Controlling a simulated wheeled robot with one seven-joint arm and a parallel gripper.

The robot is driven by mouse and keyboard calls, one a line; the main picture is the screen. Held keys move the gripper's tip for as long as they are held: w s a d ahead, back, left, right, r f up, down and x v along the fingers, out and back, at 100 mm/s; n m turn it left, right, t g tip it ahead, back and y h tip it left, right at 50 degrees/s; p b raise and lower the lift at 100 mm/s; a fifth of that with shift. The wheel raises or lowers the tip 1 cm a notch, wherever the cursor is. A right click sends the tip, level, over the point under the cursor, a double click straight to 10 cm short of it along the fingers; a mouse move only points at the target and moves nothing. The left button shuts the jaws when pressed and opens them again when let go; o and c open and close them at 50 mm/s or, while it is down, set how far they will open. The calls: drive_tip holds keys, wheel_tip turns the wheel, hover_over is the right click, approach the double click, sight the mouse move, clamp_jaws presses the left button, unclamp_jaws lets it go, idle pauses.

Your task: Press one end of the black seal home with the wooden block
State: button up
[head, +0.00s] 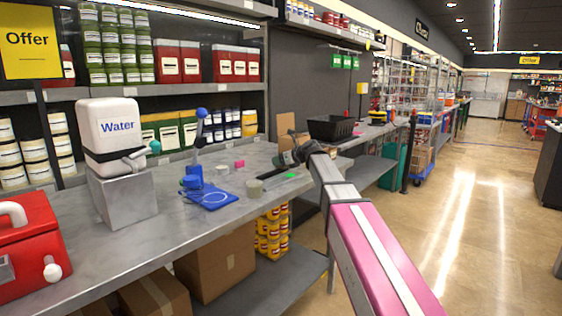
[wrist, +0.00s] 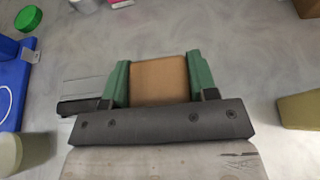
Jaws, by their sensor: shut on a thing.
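My gripper (wrist: 158,78) has green fingers shut on the wooden block (wrist: 163,80), a flat tan piece seen from above. In the head view my gripper (head: 291,156) is over the grey bench, at the end of my arm. A grey flat piece with a black strip (wrist: 82,106) lies just left of the left finger in the wrist view, partly behind the gripper's dark bar. I cannot tell whether that strip is the black seal, and I see no other clear sign of the seal. Whether the block touches anything below it is hidden.
An olive block (wrist: 300,109) is at right. A water container (head: 112,130) stands left, a black basket (head: 331,128) behind.

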drive_tip(key=shift+r, duration=3)
